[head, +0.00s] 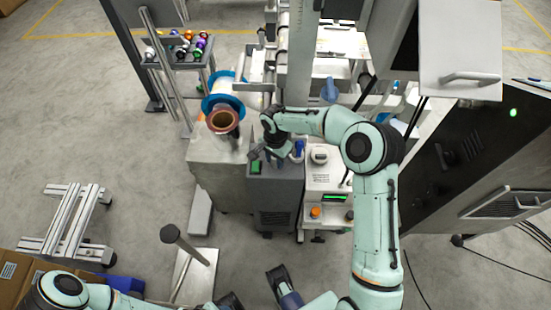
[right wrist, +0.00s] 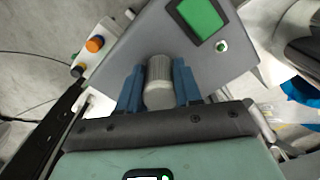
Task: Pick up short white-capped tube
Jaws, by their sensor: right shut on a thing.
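The tube (right wrist: 158,80) shows in the right wrist view as a short, pale grey-white, ribbed cylinder. It stands between the two blue fingers of my right gripper (right wrist: 158,88), which is shut on it. Behind it is the grey top of a box (right wrist: 145,45) with a green screen. In the head view my right gripper (head: 278,158) is over this dark grey box (head: 273,190), and the hand hides the tube. My left arm (head: 62,288) comes in at the bottom left; dark gripper parts show at the bottom edge, and their opening is unclear.
A white unit (head: 328,185) with a green display and orange knob stands right of the box. Left of it are a copper-coloured reel (head: 222,121) and a blue-rimmed spool (head: 222,88). A dark cabinet (head: 465,160) is at the right.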

